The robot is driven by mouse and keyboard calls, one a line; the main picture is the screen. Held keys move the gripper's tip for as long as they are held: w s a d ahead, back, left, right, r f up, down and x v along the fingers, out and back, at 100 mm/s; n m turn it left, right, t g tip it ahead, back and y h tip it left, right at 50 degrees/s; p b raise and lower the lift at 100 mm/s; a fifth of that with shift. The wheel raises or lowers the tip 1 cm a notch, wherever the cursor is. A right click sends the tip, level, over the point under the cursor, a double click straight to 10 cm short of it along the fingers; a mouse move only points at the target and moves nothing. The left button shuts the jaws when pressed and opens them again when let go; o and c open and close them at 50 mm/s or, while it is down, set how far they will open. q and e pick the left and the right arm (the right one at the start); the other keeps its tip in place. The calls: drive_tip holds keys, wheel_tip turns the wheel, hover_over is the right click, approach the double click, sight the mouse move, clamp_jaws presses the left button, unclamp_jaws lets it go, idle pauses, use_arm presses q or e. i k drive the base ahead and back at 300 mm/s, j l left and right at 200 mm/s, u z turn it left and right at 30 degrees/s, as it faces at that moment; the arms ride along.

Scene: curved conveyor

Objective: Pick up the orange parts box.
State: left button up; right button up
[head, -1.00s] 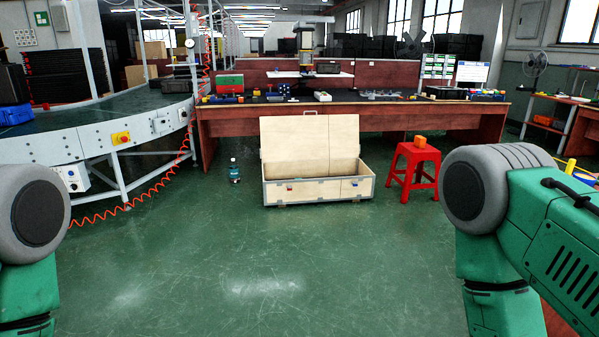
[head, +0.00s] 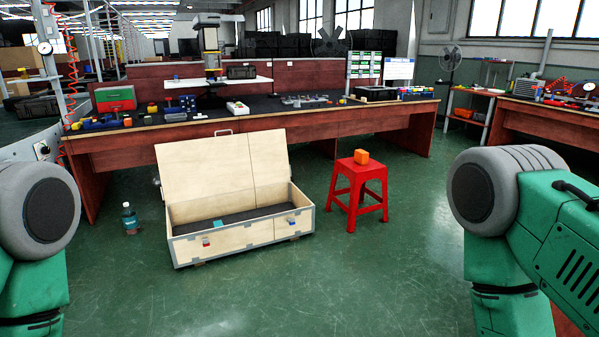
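A small orange box (head: 361,157) sits on top of a red stool (head: 358,189), right of the middle in the head view. Nothing touches the box except the stool seat under it. Parts of both my arms show at the left and right edges of the view. Neither gripper is in the frame, so their state is hidden.
An open wooden crate (head: 240,237) with its lid raised stands on the floor left of the stool. A bottle (head: 130,218) stands left of it. A long red workbench (head: 120,150) runs behind. The green floor in front is clear.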

sight(361, 157)
drive_tip(key=i+l+z, duration=0.25)
drive_tip(key=i, duration=0.5)
drive_tip(key=i+j+z, duration=0.25)
drive_tip(key=i, duration=0.55)
drive_tip(key=i+j+z, duration=0.1)
drive_tip(key=i+z, duration=0.2)
drive_tip(key=i, duration=0.45)
drive_tip(key=i+j+z, duration=0.15)
drive_tip(key=i, duration=0.4)
drive_tip(key=i+j+z, duration=0.15)
drive_tip(key=i, duration=0.4)
drive_tip(key=i+j+z, duration=0.2)
drive_tip(key=i, duration=0.35)
drive_tip(key=i+j+z, duration=0.15)
drive_tip(key=i+j, duration=0.15)
drive_tip(key=i, duration=0.25)
drive_tip(key=i+j+z, duration=0.15)
drive_tip(key=i+j, duration=0.2)
drive_tip(key=i, duration=0.15)
